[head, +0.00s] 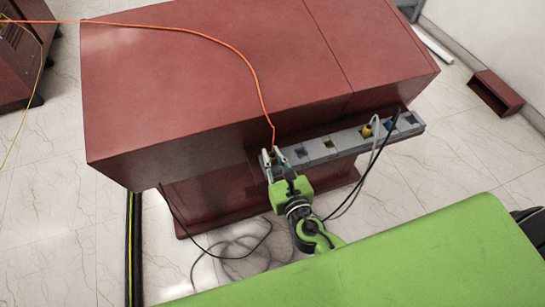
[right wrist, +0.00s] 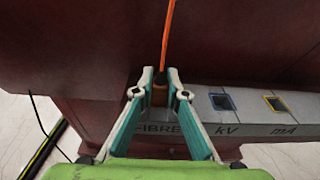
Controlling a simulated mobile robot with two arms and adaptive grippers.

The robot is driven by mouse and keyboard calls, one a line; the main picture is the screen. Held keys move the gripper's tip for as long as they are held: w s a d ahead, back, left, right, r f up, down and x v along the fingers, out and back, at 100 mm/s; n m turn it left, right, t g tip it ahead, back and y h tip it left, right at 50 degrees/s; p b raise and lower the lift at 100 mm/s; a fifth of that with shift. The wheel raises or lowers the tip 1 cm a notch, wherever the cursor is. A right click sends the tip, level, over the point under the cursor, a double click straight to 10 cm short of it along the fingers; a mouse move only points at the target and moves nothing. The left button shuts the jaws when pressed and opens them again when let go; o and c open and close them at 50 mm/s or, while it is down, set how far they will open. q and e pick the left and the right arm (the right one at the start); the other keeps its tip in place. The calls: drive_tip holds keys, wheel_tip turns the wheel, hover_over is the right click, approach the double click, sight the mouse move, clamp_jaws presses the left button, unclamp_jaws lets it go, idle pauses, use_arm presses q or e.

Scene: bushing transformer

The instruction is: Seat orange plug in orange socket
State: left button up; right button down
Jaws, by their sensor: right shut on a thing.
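My right gripper (head: 273,151) is shut on the orange plug (right wrist: 159,94), which looks brownish between the fingertips in the right wrist view. An orange cable (head: 240,57) rises from the plug and runs back over the red cabinet to the left. The gripper is at the left end of the grey socket strip (head: 345,139), over the part lettered FIBRE. The orange socket is hidden by the plug and fingers, and I cannot tell how deep the plug sits. My left gripper is not in view.
Blue-rimmed (right wrist: 222,101) and yellow-rimmed (right wrist: 276,104) sockets lie to the right on the strip. A yellow plug (head: 367,131) and a blue plug (head: 389,124) stand farther along it. Grey (head: 374,158) and black cables hang in front. The red cabinet (head: 220,70) rises behind.

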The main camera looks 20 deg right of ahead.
drive_tip(key=shift+f, duration=0.1)
drive_tip(key=c, duration=2)
unclamp_jaws()
drive_tip(key=shift+r, duration=0.2)
drive_tip(key=shift+s+d+r+b, duration=0.1)
drive_tip(key=shift+s+r+b, duration=0.25)
drive_tip(key=shift+s, duration=1.65)
drive_tip(key=shift+s+r+b, duration=0.25)
drive_tip(key=shift+s+b, duration=0.15)
drive_tip(key=shift+s, duration=1.55)
drive_tip(key=shift+s+d+r+b, duration=0.1)
drive_tip(key=shift+s+r+b, duration=0.25)
drive_tip(key=shift+s, duration=1.65)
